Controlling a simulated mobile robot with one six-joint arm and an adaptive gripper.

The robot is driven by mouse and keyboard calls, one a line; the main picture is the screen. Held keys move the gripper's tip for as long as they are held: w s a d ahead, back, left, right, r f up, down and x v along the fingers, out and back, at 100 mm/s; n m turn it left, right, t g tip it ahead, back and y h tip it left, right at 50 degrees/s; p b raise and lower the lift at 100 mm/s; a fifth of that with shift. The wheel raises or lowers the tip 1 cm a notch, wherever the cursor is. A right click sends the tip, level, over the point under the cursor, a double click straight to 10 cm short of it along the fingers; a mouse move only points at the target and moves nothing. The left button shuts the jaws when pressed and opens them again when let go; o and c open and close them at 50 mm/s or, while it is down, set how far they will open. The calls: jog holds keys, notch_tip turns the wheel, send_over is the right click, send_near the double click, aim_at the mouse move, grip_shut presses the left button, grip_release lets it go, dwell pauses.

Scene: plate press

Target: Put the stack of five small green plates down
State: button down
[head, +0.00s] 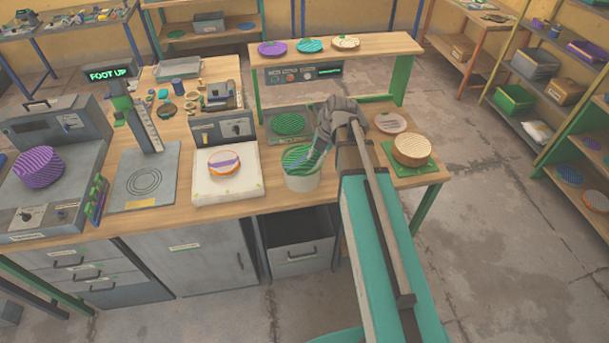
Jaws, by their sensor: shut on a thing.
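A stack of small green striped plates (297,156) shows at the tip of my gripper (316,152), at the mouth of a white round bin (302,181). The stack looks tilted. My gripper comes in from the right, points down and is shut on the stack. The gripper hides part of the stack, and I cannot count its plates or tell whether it touches the bin. Another green round plate (288,123) lies on a dark square pad (274,137) behind the bin.
A pale block (227,190) with an orange-rimmed disc stands left of the bin. A tan round stack (411,149) sits on a green mat (388,158) at the right. Purple, teal and cream plates lie on the raised shelf (378,46). An open drawer (297,257) is below the bin.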

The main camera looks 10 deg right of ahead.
jog(key=w+d+f+b, duration=0.4)
jog(key=w+f+b, duration=0.5)
jog(key=w, duration=0.3)
jog(key=shift+w+d, duration=0.2)
jog(key=shift+w, duration=0.05)
dwell(0.3)
jog(key=shift+w+d+f+b, duration=0.15)
jog(key=shift+w+f+b, duration=0.2)
jog(key=shift+f+b, duration=1.65)
jog(key=shift+f+b, duration=0.6)
